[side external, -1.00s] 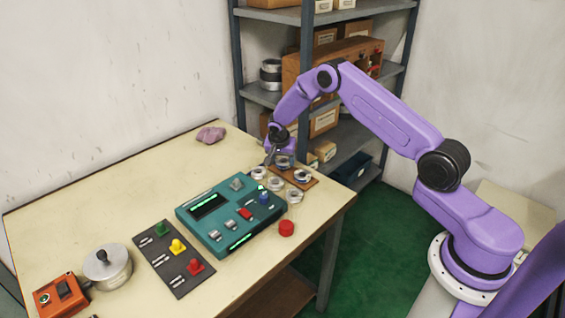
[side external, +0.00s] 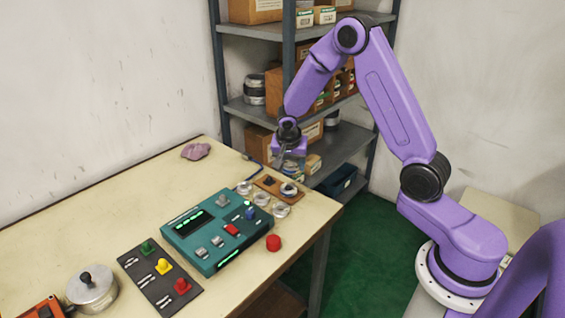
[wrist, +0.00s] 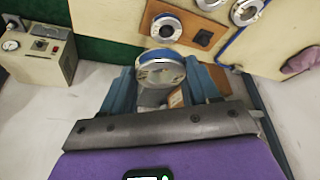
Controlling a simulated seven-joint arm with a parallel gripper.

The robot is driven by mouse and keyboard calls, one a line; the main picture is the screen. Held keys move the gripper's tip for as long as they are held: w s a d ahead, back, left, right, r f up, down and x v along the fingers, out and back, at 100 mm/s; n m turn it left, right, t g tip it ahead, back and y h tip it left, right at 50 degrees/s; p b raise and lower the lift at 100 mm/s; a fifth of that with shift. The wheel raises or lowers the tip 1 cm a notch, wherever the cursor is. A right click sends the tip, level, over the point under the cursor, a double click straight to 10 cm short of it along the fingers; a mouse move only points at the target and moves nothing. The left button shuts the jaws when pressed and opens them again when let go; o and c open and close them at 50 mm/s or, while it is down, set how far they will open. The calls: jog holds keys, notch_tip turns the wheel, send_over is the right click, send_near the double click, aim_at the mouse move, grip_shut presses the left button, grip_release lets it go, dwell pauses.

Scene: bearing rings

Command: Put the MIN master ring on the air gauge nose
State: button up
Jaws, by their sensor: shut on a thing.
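My gripper (side external: 290,160) is shut on a metal ring with a blue band (wrist: 160,72). It holds the ring in the air above the wooden board; the ring's marking is too small to read. The brown board (side external: 266,186) has a bare black post (side external: 268,180) and a second blue-banded ring (side external: 289,190) on it. These also show in the wrist view as the post (wrist: 203,38) and the ring (wrist: 166,28). The teal gauge unit (side external: 190,246) has a blue upright piece (side external: 250,212) on top; I cannot tell for sure that this is the nose.
Several plain silver rings (side external: 262,199) stand between the board and the teal unit. A dark panel with coloured knobs (side external: 150,290) and a lidded pot (side external: 92,288) lie left. A pink cloth (side external: 195,151) lies at the back.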

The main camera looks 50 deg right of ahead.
jog(key=shift+s+a+r, duration=0.2)
jog(key=shift+s+r, duration=0.1)
jog(key=shift+s, duration=0.2)
jog(key=w+a, duration=0.8)
jog(key=w, duration=0.1)
send_over(221, 198)
jog(key=shift+s+f, duration=0.15)
jog(key=shift+f, duration=0.8)
jog(key=shift+a+f, duration=0.2)
jog(key=shift+f, duration=1.8)
jog(key=shift+f, duration=1.7)
jog(key=o, duration=1.3)
